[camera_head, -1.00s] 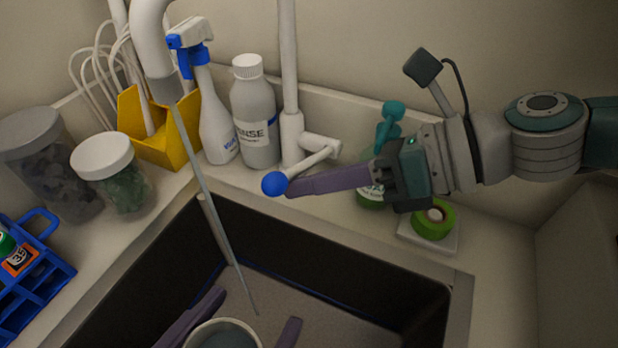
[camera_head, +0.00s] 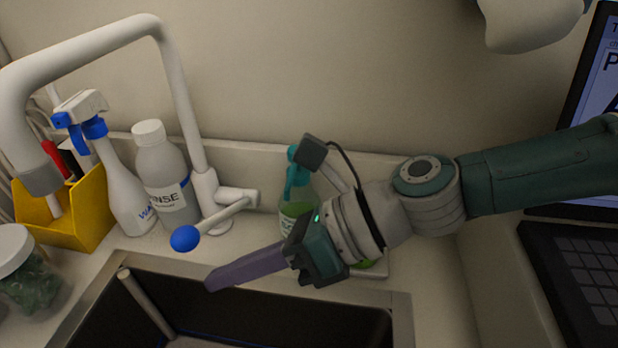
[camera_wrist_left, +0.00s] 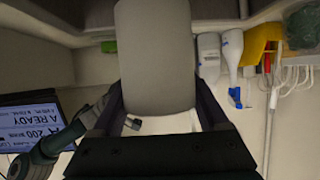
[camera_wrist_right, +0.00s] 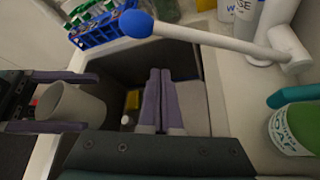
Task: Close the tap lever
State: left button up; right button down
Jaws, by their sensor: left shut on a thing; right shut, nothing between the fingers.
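The white tap lever (camera_head: 222,216) with a blue ball end (camera_head: 186,238) points out over the sink's back edge. It also shows in the right wrist view (camera_wrist_right: 215,38). My right gripper (camera_head: 210,284) is shut and empty, just below and right of the ball, with a gap between them. Its purple fingers show together in the right wrist view (camera_wrist_right: 155,75). No water stream shows below the tap spout (camera_head: 42,178). My left gripper (camera_wrist_right: 75,103) is shut on a grey beaker (camera_wrist_left: 155,55), held at the sink; it is outside the head view.
A rinse bottle (camera_head: 165,178), a spray bottle (camera_head: 122,192) and a yellow holder (camera_head: 85,218) stand left of the tap. A green bottle (camera_wrist_right: 297,130) stands right of it. A blue rack (camera_wrist_right: 112,30) and a keyboard (camera_head: 585,270) flank the sink (camera_head: 398,315).

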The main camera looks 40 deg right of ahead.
jog(key=v, duration=1)
jog(key=shift+d+b, duration=0.25)
jog(key=shift+b, duration=0.1)
jog(key=shift+w+f, duration=0.1)
jog(key=shift+w, duration=0.05)
